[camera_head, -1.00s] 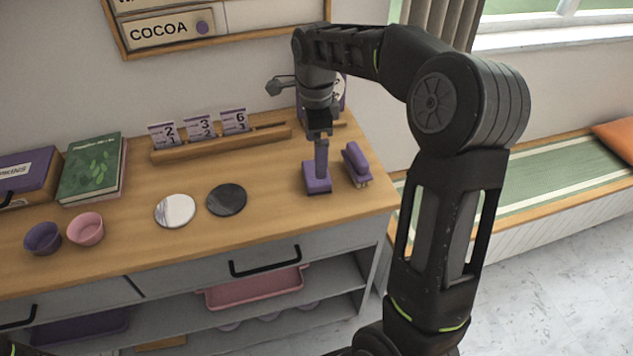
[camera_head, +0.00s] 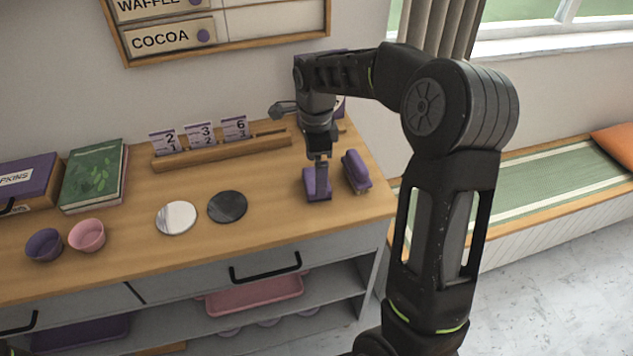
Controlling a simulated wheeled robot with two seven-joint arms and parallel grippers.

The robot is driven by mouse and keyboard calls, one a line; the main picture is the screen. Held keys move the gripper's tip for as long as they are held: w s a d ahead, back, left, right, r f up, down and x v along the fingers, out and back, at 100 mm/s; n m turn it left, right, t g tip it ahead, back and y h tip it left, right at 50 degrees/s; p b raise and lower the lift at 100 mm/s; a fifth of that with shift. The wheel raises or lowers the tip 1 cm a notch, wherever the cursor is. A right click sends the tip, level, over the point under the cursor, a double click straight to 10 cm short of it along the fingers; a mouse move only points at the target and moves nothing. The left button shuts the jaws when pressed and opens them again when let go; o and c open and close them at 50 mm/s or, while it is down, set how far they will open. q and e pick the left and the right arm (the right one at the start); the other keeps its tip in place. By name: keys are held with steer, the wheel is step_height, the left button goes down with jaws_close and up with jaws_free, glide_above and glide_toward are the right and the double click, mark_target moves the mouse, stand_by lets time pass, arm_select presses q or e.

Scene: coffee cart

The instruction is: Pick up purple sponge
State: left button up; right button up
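A small purple block (camera_head: 316,196), which looks like the sponge, lies on the wooden counter near its right end. My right gripper (camera_head: 320,158) points down directly over it. Its fingertips are small and overlap the purple shape, so I cannot tell whether they touch it or how far apart they are. A second purple item (camera_head: 356,170), like a brush, lies just to the right. My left gripper is not in view.
A black disc (camera_head: 227,207) and a white disc (camera_head: 176,218) lie left of the block. A wooden rack (camera_head: 222,150) with number cards stands behind. Purple (camera_head: 44,246) and pink (camera_head: 87,236) bowls stand at left. The counter front is clear.

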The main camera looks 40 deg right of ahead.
mark_target(309, 173)
steer(key=shift+f+p, duration=0.3)
steer(key=shift+f, duration=1.7)
steer(key=c, duration=1.3)
